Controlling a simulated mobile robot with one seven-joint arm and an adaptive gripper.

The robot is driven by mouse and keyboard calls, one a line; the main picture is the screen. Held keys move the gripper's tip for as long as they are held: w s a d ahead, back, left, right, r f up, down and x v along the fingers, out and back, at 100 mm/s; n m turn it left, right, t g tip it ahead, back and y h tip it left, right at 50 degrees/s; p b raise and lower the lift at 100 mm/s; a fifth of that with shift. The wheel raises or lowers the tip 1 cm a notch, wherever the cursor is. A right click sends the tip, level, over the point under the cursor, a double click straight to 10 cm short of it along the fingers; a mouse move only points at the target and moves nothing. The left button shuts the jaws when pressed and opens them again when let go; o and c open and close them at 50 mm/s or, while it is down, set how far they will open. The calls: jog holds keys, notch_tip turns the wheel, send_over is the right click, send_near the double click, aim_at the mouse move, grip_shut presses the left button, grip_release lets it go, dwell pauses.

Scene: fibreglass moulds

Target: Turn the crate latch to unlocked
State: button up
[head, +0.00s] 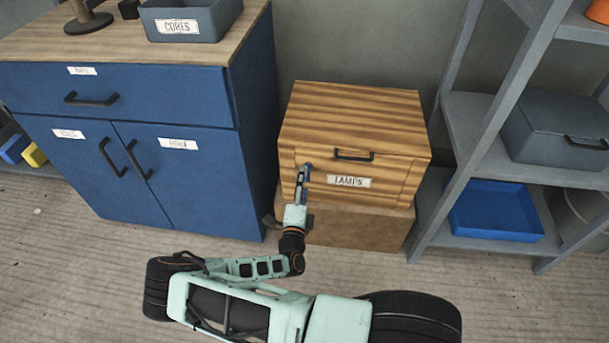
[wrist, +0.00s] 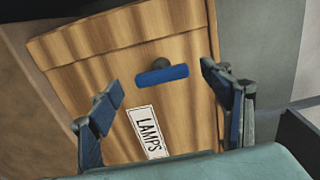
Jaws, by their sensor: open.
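The wooden crate (head: 350,118) labelled LAMPS stands between the blue cabinet and the grey shelf; its front also shows in the wrist view (wrist: 120,55). The crate latch (wrist: 162,75) is a blue bar on a round dark pivot, beside the white LAMPS label (wrist: 147,132). The bar lies roughly crosswise to the label's text. My gripper (head: 303,178) is at the crate's front, left of the label, and largely hides the latch in the head view. In the wrist view my gripper's (wrist: 164,86) fingers are spread on either side of the latch, with visible gaps and nothing held.
The crate rests on a brown block (head: 345,232). A black handle (head: 353,155) sits above the label. The blue cabinet (head: 195,195) is close on the left. The grey shelf (head: 470,150) with a blue tray (head: 495,210) stands on the right. Floor in front is bare.

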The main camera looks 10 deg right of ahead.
jog(key=shift+v, duration=1.6)
